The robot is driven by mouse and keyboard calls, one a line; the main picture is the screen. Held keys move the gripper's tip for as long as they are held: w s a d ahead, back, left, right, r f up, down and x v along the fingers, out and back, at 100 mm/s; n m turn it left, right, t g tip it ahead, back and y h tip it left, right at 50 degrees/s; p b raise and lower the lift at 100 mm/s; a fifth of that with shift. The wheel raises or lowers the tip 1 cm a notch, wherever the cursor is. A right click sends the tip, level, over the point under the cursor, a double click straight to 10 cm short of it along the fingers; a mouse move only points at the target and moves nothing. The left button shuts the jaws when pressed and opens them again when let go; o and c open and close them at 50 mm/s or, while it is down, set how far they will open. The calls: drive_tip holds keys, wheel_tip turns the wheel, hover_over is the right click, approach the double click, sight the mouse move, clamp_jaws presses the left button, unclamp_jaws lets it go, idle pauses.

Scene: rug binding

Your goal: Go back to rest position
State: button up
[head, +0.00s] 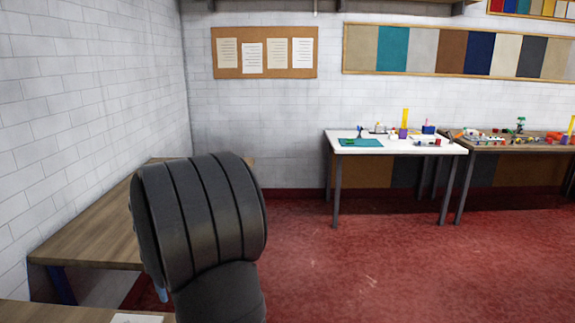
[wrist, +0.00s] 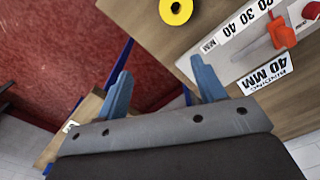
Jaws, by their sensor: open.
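My gripper (wrist: 158,82) shows in the wrist view with its two blue fingers spread apart and nothing between them. It is over the edge of a wooden bench, with red floor behind. In the head view a dark ribbed part of my arm stands at the lower left, and my gripper's fingers cannot be made out there.
In the wrist view, a yellow ring (wrist: 176,11), a red-orange clip-like part (wrist: 281,31) and a "BINDING 40 MM" label (wrist: 265,73) are on the bench. In the head view, a wooden bench (head: 88,232) lines the left wall; a white table (head: 400,147) stands farther back. Red floor (head: 380,270) is clear.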

drive_tip(key=a+f, duration=0.2)
drive_tip(key=a, duration=0.3)
drive_tip(key=s+a+f, duration=0.1)
drive_tip(key=a+f, duration=0.1)
drive_tip(key=a, duration=0.2)
drive_tip(key=s+a+f, duration=0.1)
drive_tip(key=a+f, duration=0.1)
drive_tip(key=a, duration=0.3)
drive_tip(key=shift+s+a+f, duration=0.1)
drive_tip(key=shift+a+f, duration=0.2)
drive_tip(key=shift+f, duration=0.1)
drive_tip(key=shift+a+f, duration=0.2)
drive_tip(key=shift+f, duration=1.3)
